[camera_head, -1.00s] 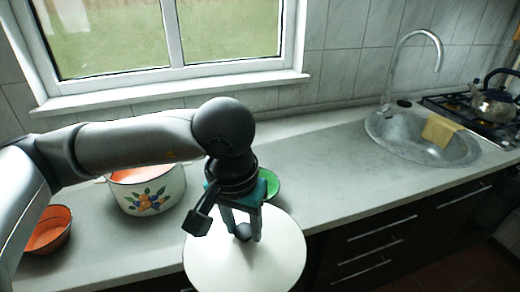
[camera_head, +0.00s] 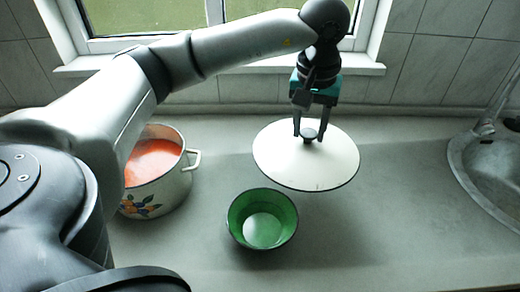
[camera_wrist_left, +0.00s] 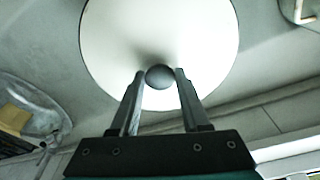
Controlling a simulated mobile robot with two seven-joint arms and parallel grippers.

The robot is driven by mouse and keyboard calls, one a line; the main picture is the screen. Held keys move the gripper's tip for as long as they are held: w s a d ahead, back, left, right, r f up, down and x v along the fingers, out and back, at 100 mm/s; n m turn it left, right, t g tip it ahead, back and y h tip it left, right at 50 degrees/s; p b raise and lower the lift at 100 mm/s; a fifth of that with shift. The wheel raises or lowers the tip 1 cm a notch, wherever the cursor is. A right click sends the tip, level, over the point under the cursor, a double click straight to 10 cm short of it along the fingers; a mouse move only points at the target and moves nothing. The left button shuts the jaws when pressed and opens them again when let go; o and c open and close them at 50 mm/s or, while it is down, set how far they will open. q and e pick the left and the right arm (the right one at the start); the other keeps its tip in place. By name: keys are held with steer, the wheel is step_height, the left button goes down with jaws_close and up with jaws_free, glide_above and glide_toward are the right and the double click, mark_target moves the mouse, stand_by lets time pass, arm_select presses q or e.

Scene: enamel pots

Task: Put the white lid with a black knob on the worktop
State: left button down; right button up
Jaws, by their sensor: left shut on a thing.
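The white lid (camera_head: 283,165) with its black knob (camera_head: 310,134) is in the head view, right of the pot and behind the green bowl. My left gripper (camera_head: 309,131) is shut on the knob from above. The lid looks level and appears to be held above the worktop (camera_head: 370,235); the exact gap cannot be told. In the left wrist view the white lid (camera_wrist_left: 190,85) fills the upper middle, with the knob (camera_wrist_left: 159,76) between the fingertips of my left gripper (camera_wrist_left: 160,77). My right gripper is not in view.
A white enamel pot (camera_head: 178,190) with fruit decoration and red contents stands left of the lid. A green bowl (camera_head: 240,235) stands in front of it. The sink (camera_head: 478,165) is at the right. The worktop is bare between lid and sink.

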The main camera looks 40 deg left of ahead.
arm_select(q)
steer(key=w+a+r+n, duration=0.1)
steer(key=a, duration=0.1)
steer(key=w+a+r+n, duration=0.1)
steer(key=w+a, duration=0.1)
steer(key=a, duration=0.1)
steer(key=w+a+n, duration=0.1)
steer(key=a+n, duration=0.1)
steer(key=a, duration=0.1)
steer(key=shift+w+a+r+y+b, duration=0.2)
steer(key=shift+w+r+y+b, duration=0.1)
steer(key=shift+w+r+b, duration=0.1)
steer(key=w+a+r+n, duration=0.15)
steer(key=a+n, duration=0.25)
steer(key=a, duration=0.5)
steer(key=shift+g, duration=0.3)
steer(key=f+b, duration=0.1)
steer(key=f, duration=0.5)
steer(key=f+b, duration=0.2)
steer(key=f, duration=0.4)
steer(key=f+b, duration=0.2)
steer(key=f, duration=0.5)
steer(key=shift+s+a, duration=0.3)
steer(key=shift+f, duration=0.2)
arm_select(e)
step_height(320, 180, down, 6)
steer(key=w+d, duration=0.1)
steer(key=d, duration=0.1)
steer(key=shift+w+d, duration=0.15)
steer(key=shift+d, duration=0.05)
